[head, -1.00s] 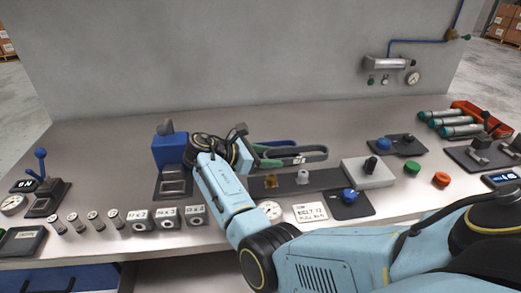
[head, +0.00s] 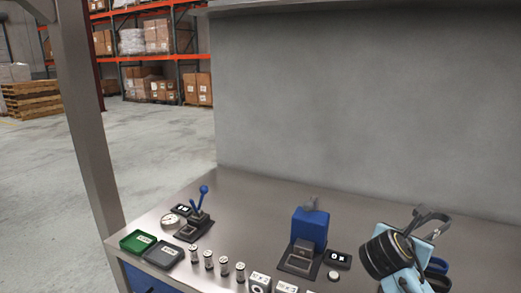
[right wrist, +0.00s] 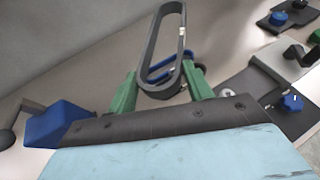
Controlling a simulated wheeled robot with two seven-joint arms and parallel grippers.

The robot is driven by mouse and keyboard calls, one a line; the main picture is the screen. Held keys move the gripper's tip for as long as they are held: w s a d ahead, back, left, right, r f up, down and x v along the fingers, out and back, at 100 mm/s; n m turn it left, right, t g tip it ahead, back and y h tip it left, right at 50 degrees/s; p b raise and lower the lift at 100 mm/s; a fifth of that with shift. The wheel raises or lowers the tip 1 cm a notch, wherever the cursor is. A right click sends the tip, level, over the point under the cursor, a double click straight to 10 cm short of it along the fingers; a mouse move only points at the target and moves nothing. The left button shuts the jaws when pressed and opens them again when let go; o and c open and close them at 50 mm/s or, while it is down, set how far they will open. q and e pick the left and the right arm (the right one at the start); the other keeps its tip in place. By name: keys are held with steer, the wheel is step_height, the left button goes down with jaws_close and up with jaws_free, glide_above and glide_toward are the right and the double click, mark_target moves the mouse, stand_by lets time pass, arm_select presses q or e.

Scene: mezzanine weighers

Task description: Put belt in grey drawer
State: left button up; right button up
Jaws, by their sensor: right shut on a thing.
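My right gripper (right wrist: 163,84) has green fingers shut on a dark grey belt (right wrist: 148,58), a long loop standing up between them in the right wrist view. In the head view my right gripper (head: 415,232) is at the right edge of the picture, raised over the bench, with the belt (head: 430,213) showing as a dark loop above it. A blue belt (right wrist: 158,71) shows behind the held one in the right wrist view. No grey drawer can be made out; a blue drawer front (head: 148,281) is under the bench at lower left. My left gripper is out of view.
A blue block-shaped device (head: 309,228) stands mid-bench. Left of it are a blue lever (head: 203,196), several small metal cylinders (head: 209,260), a green tray (head: 137,242) and a grey tray (head: 164,255). A metal post (head: 85,120) rises at the bench's left corner.

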steer(key=s+a+f+n+t+y, duration=0.1)
steer(key=s+a+n+t+y, duration=0.1)
steer(key=s+a+n+y, duration=0.3)
steer(key=s+a+f+n+t+y, duration=0.2)
steer(key=s+a+n+y, duration=0.3)
steer(key=a, duration=0.7)
steer(key=shift+a+t+y, duration=0.35)
steer(key=shift+t+y, duration=0.05)
steer(key=shift+t, duration=0.2)
steer(key=shift+w+a, duration=0.1)
